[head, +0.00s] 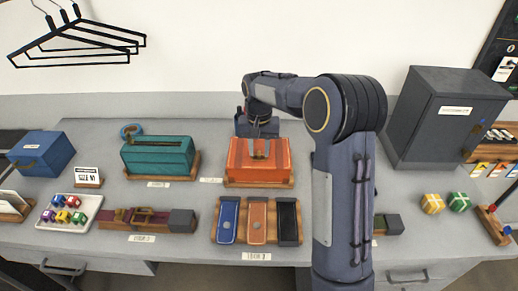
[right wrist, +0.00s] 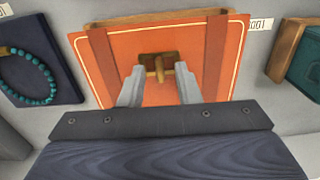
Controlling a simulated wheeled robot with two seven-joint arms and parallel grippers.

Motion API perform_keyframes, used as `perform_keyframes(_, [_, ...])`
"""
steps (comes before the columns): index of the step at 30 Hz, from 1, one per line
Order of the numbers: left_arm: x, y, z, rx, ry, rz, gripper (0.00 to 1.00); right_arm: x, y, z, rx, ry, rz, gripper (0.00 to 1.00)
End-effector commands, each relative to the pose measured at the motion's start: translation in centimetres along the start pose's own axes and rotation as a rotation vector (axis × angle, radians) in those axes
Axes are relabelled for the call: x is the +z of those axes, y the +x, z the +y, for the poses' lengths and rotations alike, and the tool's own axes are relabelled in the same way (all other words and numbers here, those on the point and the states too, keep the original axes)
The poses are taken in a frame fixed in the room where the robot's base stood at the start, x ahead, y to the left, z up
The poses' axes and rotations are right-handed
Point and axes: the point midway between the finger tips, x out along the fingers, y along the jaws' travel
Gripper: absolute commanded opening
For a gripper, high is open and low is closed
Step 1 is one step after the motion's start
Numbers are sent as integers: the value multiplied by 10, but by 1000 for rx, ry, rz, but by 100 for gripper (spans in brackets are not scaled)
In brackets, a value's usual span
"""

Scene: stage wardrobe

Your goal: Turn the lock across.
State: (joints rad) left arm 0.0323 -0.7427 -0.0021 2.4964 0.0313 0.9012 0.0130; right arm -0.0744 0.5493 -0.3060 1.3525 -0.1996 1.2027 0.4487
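An orange case (head: 275,172) with brown straps stands on a wooden base behind the middle of the table. In the right wrist view, the case (right wrist: 212,95) has a small brass turn lock (right wrist: 159,70) in a dark brass-edged plate. My right gripper (head: 262,150) is over the case in the head view. In the right wrist view, its two grey fingers (right wrist: 160,78) are apart, one on each side of the lock, with a gap to it. I cannot tell whether the tips touch the case. My left gripper is not in view.
A teal box (head: 158,156) stands left of the case. A wooden tray (head: 257,241) with blue, tan and black pieces lies in front. A dark grey cabinet (head: 425,125) stands at the right. A bead bracelet (right wrist: 28,78) lies on a dark pad.

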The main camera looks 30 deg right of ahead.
Motion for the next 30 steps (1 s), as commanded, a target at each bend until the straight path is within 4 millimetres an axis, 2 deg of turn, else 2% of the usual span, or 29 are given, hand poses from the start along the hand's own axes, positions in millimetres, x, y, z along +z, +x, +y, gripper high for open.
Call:
perform_keyframes(9, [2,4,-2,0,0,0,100,-1,-52,-1,-3,0,6,30])
perform_keyframes(13, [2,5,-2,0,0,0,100,-1,-67,0,-2,0,4,30])
perform_keyframes(18, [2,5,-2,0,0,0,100,0,-74,0,-1,0,3,30])
perform_keyframes(30, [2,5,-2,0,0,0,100,0,-74,0,-1,0,2,30])
